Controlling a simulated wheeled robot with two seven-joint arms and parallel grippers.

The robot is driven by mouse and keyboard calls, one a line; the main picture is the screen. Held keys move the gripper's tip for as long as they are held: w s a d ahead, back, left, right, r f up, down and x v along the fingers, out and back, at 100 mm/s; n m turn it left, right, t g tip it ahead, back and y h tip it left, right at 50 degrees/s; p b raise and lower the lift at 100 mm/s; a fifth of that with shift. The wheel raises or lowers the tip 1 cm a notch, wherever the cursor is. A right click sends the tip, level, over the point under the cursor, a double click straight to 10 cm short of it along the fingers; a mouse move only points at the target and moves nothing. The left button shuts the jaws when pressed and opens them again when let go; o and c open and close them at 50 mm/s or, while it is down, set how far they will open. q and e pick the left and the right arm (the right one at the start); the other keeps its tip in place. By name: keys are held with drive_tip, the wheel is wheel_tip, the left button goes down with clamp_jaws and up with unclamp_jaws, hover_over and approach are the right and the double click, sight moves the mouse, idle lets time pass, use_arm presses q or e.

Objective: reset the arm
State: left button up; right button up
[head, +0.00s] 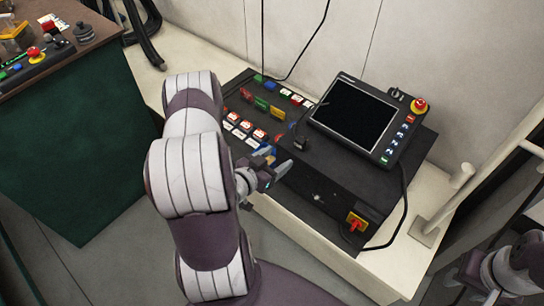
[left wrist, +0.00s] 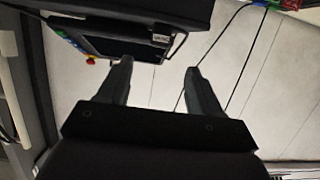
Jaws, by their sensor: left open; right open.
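A black control box (head: 335,190) stands on a cream bench, with a teach pendant (head: 353,113) lying tilted on top. The box front carries a red and yellow rotary switch (head: 356,222). Left of the pendant is a panel of coloured buttons (head: 262,112). My left gripper (head: 283,167) is open and empty by the box's front left edge. In the left wrist view its fingers (left wrist: 158,85) are apart, with the pendant (left wrist: 110,48) beyond. My right gripper (head: 470,272) is open at lower right, partly cut off.
A green cabinet (head: 85,150) with a brown top stands at left, bearing another button box (head: 35,62). A black cable (head: 402,205) hangs from the pendant down the box's right side. A pale post and rail (head: 445,205) stand at right. The wall is close behind.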

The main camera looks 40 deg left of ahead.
use_arm(q)
drive_tip(key=shift+v, duration=0.8)
drive_tip(key=shift+f, duration=0.1)
drive_tip(key=s+a+f+n+g+y, duration=0.1)
drive_tip(key=s+a+f+n+g, duration=0.1)
drive_tip(key=s+f+g, duration=0.55)
wheel_tip(320, 180, up, 4)
drive_tip(key=s+n+g, duration=0.1)
drive_tip(key=s+g, duration=0.2)
drive_tip(key=g, duration=0.2)
drive_tip(key=w+d+r+m, duration=0.3)
drive_tip(key=d+r, duration=1.2)
drive_tip(key=d, duration=0.1)
wheel_tip(320, 180, up, 28)
drive_tip(key=p, duration=2.8)
drive_tip(key=shift+a+n+g, duration=0.3)
drive_tip(key=shift+a+g, duration=0.05)
drive_tip(key=shift+a, duration=0.15)
